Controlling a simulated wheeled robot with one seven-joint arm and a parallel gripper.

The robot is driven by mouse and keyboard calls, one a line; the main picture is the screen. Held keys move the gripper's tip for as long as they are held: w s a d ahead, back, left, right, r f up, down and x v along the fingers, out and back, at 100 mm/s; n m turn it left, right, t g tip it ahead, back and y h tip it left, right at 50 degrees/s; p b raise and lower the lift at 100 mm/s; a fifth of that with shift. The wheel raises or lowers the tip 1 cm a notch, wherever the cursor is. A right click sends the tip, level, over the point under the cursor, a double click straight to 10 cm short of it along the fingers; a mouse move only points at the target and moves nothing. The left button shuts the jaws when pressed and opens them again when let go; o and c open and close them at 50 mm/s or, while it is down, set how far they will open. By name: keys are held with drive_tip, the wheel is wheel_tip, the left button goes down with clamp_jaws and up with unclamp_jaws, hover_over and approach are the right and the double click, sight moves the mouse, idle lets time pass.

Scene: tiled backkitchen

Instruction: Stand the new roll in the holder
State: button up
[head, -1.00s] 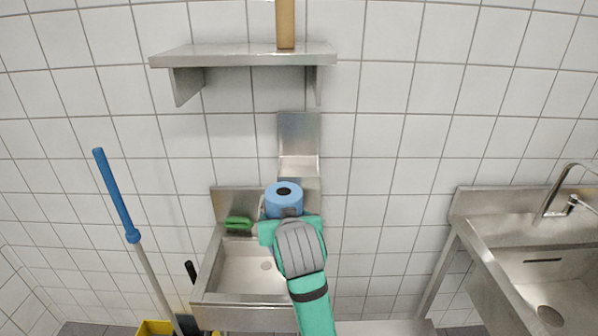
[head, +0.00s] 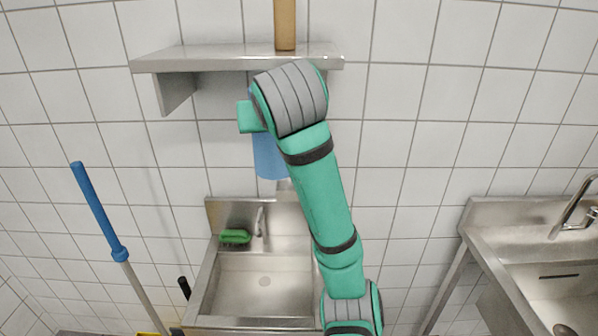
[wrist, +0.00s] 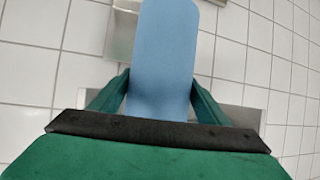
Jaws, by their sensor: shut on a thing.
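The blue roll (head: 268,157) is held upright below my gripper's green body in the head view, in front of the tiled wall under the shelf. In the wrist view the roll (wrist: 163,55) fills the middle between the two green fingers of my gripper (wrist: 160,85), which is shut on it. My arm hides most of the steel wall plate that looks like the holder in the head view. A steel piece (wrist: 121,32) at the top left of the wrist view may be part of that holder. It looks apart from the roll, but I cannot tell the distance.
A steel shelf (head: 165,65) with a wooden piece (head: 285,25) on it is just above and behind my arm. Below is a small sink (head: 240,290) with a green brush-like item (head: 235,237). A blue-handled pole (head: 98,210) leans left; a larger sink (head: 555,270) stands right.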

drive_tip(key=w+d+f, duration=0.2)
drive_tip(key=w+f, duration=0.4)
drive_tip(key=w+d+f, duration=0.3)
drive_tip(key=w+f, duration=0.3)
drive_tip(key=shift+d+f, duration=0.25)
drive_tip(key=shift+f, duration=0.15)
drive_tip(key=shift+f, duration=0.1)
drive_tip(key=o, duration=1.4)
drive_tip(key=shift+c, duration=0.2)
drive_tip(key=v, duration=1.2)
